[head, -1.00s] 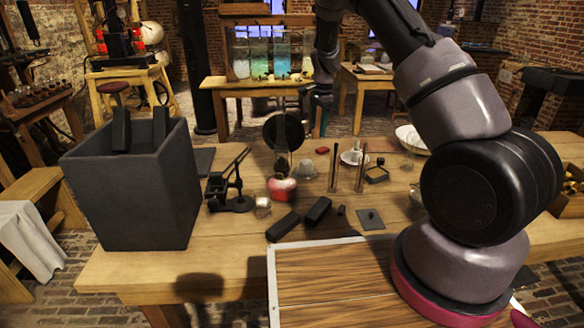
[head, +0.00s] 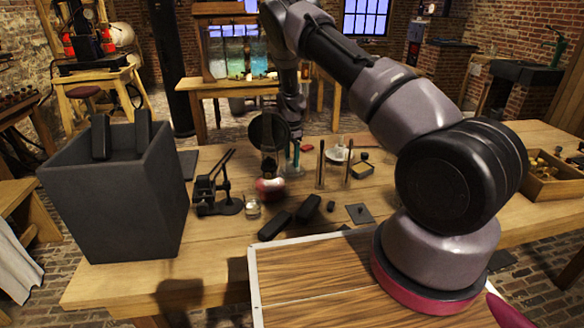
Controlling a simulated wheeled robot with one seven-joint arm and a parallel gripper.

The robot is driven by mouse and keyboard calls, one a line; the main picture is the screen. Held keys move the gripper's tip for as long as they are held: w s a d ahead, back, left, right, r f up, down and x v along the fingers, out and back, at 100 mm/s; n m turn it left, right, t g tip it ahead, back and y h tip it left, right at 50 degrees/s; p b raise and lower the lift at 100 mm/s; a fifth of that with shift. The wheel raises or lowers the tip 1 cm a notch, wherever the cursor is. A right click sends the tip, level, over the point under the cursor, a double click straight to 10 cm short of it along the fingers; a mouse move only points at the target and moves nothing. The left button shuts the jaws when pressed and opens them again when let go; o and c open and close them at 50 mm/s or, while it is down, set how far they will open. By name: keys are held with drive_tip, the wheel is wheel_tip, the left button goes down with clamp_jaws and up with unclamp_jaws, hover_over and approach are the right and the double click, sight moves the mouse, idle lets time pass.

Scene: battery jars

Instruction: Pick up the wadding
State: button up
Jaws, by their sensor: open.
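My gripper (head: 294,157) is low over the middle of the workbench, pointing down, its fingers small and partly merged with the things behind. It is open. A small pale clump, seemingly the wadding (head: 294,171), lies on the bench right under the fingertips, mostly hidden by them. I cannot tell whether the fingers touch it. A round flask with red contents (head: 270,188) stands close to its left, and two thin upright posts (head: 320,167) stand to its right.
A large dark grey bin (head: 110,200) fills the bench's left. A black lever instrument (head: 217,190), a small glass (head: 252,208), dark blocks (head: 275,226) and a flat dark plate (head: 359,214) lie nearer. A white dish (head: 338,155) and small box (head: 362,169) are behind right.

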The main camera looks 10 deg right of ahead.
sight(291, 160)
wheel_tip(291, 160, down, 3)
drive_tip(key=shift+a+f, duration=0.1)
drive_tip(key=shift+f, duration=0.1)
clamp_jaws()
drive_tip(key=shift+r, duration=0.1)
wheel_tip(291, 160, up, 18)
idle(0.7)
